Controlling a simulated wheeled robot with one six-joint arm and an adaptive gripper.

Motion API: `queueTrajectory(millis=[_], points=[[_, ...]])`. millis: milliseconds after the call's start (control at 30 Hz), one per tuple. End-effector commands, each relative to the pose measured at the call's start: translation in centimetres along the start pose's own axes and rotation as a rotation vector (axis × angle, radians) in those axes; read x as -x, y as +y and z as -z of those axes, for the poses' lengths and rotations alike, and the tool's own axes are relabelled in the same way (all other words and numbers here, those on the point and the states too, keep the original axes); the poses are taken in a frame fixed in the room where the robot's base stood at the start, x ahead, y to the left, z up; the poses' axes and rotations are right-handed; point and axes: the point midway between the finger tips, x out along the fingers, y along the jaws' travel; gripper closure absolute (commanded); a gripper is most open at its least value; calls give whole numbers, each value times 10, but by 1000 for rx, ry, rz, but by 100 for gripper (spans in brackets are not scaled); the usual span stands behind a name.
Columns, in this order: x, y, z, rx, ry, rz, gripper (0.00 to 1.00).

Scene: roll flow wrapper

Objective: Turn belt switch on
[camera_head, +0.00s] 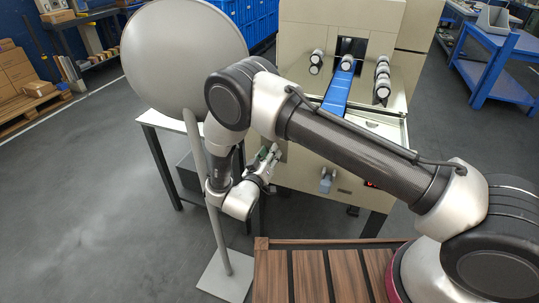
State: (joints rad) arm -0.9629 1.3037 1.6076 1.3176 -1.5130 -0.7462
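The flow wrapper (300,172) is a beige machine with a blue belt (338,92) running into a dark opening. On its front panel is a small grey-blue switch-like part (326,183), with a small red-lit display (372,184) to its right. Which control is the belt switch, and its setting, is too small to tell. My gripper (270,155) is left of the front panel, apart from the grey-blue part. It seems to hold nothing, but its finger gap is too small to judge. My arm hides part of the machine's front and top.
A large grey disc on a stand (180,55) is close behind and left of my arm. A white-topped table (160,121) stands behind it. A slatted wooden surface (310,275) is in front. Blue workbenches (510,50) stand at right.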

Motion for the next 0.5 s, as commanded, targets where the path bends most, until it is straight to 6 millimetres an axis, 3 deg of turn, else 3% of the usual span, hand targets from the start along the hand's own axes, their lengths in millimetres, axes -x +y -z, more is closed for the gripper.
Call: queueTrajectory(millis=[167,333,500], points=[[0,0,0,0,0,0,67],[0,0,0,0,-1,0,98],[0,0,0,0,-1,1,100]])
